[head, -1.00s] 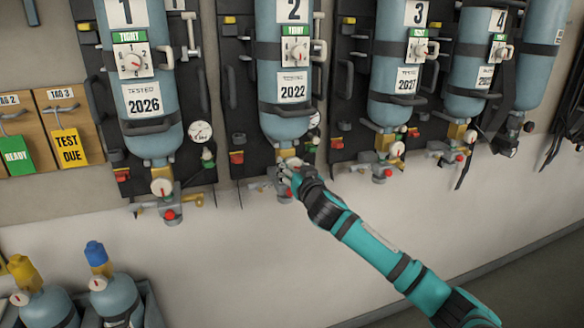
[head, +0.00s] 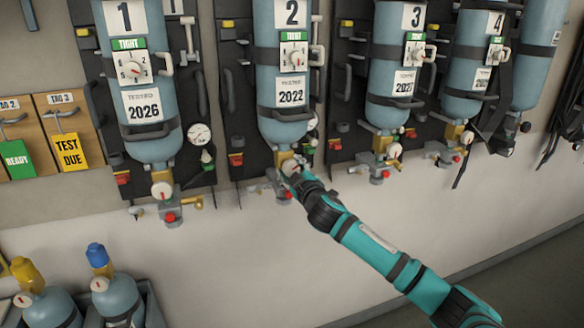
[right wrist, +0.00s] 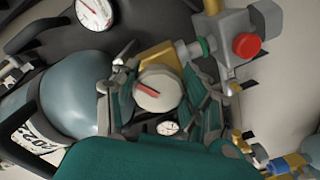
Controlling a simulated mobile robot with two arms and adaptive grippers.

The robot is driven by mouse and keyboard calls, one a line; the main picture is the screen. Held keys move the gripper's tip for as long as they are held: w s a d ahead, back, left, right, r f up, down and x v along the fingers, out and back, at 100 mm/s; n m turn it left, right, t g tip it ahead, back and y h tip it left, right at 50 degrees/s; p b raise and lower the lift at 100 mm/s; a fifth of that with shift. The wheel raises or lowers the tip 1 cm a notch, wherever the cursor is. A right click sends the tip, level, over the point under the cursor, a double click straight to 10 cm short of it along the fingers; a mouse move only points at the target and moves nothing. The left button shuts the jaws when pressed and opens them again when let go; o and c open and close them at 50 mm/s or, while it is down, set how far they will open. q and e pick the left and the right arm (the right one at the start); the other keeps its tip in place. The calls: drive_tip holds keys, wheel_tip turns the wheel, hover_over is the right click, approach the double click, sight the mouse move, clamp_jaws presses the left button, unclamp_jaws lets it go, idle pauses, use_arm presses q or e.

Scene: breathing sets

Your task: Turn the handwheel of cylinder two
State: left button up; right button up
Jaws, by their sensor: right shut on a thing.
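Cylinder two (head: 281,122) is a blue-grey bottle hanging on the wall rack, with a "2" label, a green tag and a "TESTED 2022" label. Its handwheel (head: 289,167) is a round pale knob at the brass valve below the bottle. My right gripper (head: 292,176) is at this valve, its fingers partly hiding the knob. In the right wrist view the pale handwheel (right wrist: 159,88) with a red mark sits between the two fingers of the right gripper (right wrist: 160,100), which is shut on it. My left gripper is not in view.
Cylinder one (head: 147,125) hangs to the left, cylinder three (head: 396,75) and cylinder four (head: 470,75) to the right, with similar valves. A red knob (right wrist: 247,46) is close by the gripper. Small bottles (head: 118,298) stand in a crate at lower left.

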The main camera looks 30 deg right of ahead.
drive_tip(key=n+p, duration=0.2)
drive_tip(key=n, duration=0.4)
drive_tip(key=shift+r, duration=0.2)
drive_tip(key=n+p, duration=0.1)
drive_tip(key=n, duration=0.5)
drive_tip(key=shift+r+p, duration=0.1)
drive_tip(key=shift+p, duration=0.3)
drive_tip(key=n, duration=1)
drive_tip(key=shift+a+n, duration=0.15)
drive_tip(key=shift+n, duration=0.25)
drive_tip(key=n, duration=0.6)
drive_tip(key=shift+a, duration=0.15)
drive_tip(key=n, duration=0.6)
drive_tip(key=shift+a+n, duration=0.1)
drive_tip(key=shift+n, duration=0.3)
drive_tip(key=n, duration=0.6)
drive_tip(key=shift+f, duration=0.25)
drive_tip(key=n, duration=0.5)
drive_tip(key=shift+n, duration=0.4)
drive_tip(key=shift+f, duration=0.1)
